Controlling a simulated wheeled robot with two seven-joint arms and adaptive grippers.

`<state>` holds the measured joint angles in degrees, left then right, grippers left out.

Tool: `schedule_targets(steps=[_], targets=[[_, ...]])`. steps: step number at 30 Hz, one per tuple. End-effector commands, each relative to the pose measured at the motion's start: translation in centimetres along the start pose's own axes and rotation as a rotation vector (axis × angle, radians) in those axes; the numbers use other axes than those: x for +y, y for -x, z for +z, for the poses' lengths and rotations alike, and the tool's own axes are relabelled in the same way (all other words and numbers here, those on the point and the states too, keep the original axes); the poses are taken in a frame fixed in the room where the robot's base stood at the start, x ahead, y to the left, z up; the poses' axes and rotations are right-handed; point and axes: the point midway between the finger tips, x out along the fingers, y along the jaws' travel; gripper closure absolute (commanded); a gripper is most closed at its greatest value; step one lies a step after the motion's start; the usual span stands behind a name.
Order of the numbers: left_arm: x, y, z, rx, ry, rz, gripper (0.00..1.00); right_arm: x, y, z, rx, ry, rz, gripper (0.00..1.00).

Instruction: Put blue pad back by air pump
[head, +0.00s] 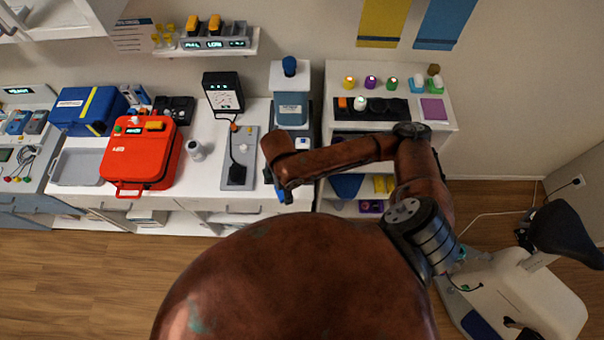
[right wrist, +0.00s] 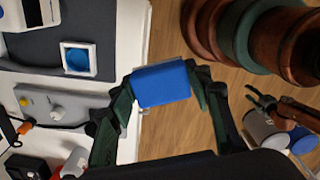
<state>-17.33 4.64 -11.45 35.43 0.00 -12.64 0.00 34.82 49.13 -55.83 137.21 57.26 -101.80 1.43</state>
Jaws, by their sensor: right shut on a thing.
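My right gripper (right wrist: 161,92) is shut on a blue pad (right wrist: 161,84) in the right wrist view, with a dark finger at each side. The pad is just off the counter's front edge, above the floor. In the head view the same gripper (head: 280,192) is at that edge, and bits of blue show by its fingers. I cannot tell for sure which device is the air pump. A tall blue-and-white unit (head: 291,107) stands behind the gripper. A brown arm end with dark fingers (right wrist: 262,99), perhaps my left gripper, shows at the right; its opening is unclear.
A grey panel (head: 240,160) with a black cable and knob lies left of my right gripper. A red case (head: 142,157) and a blue case (head: 86,108) sit farther left. A shelf unit (head: 445,105) holds small jars at right. An exercise bike (head: 520,290) stands front right.

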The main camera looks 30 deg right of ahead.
Motion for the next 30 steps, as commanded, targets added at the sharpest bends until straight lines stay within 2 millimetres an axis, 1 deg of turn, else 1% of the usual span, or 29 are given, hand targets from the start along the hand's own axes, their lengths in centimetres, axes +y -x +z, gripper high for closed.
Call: schedule_targets(steps=[4,11,15,18,21,26,30], targets=[[-0.1,0.3,-0.6,0.007,-0.001,-0.001,0.6,2.0,-1.4,2.5,-0.007,-0.005,-0.002,0.77],[-0.1,1.0,-0.8,0.009,-0.001,0.0,0.6,5.7,-3.7,6.5,-0.006,-0.006,0.0,0.77],[-0.1,1.1,-0.8,0.009,-0.001,0.0,0.6,7.1,-6.4,8.0,-0.004,-0.004,-0.002,0.77],[-0.1,1.2,-0.8,0.009,0.0,0.0,0.6,7.9,-7.9,8.9,-0.004,-0.003,-0.002,0.77],[-0.1,1.3,-0.7,0.008,0.0,0.0,0.6,8.5,-8.7,9.3,-0.002,-0.002,-0.001,0.77],[0.0,1.4,-0.7,0.007,0.0,0.0,0.6,9.0,-9.7,10.0,-0.003,-0.002,0.0,0.77],[0.0,2.0,-0.6,0.006,0.0,0.001,0.6,8.9,-11.7,9.9,-0.002,-0.001,-0.002,0.77]])
